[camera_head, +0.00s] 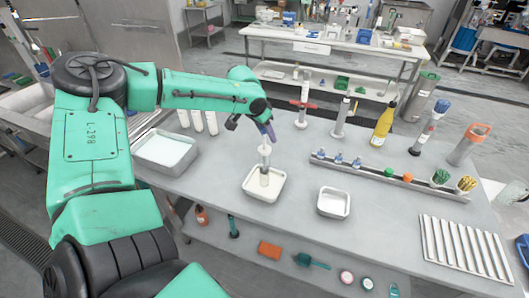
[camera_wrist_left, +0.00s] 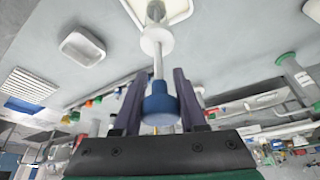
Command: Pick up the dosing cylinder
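The dosing cylinder (camera_head: 265,168) stands upright in a white square tray (camera_head: 250,191) on the grey table in the head view. In the left wrist view its blue knob (camera_wrist_left: 160,106), thin rod and white collar (camera_wrist_left: 157,41) show, with the tray (camera_wrist_left: 179,9) beyond. My left gripper (camera_head: 265,129) is at the top of the cylinder, pointing down. The gripper looks shut on the knob. The cylinder's lower end is partly hidden by the tray wall. My right gripper is not in view.
A smaller white tray (camera_head: 334,202) stands to the right, empty as far as I see. A long rack (camera_head: 400,178) with small bottles and brushes lies behind it. A larger white tub (camera_head: 166,151), a yellow bottle (camera_head: 384,121) and a ridged panel (camera_head: 466,251) are also on the table.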

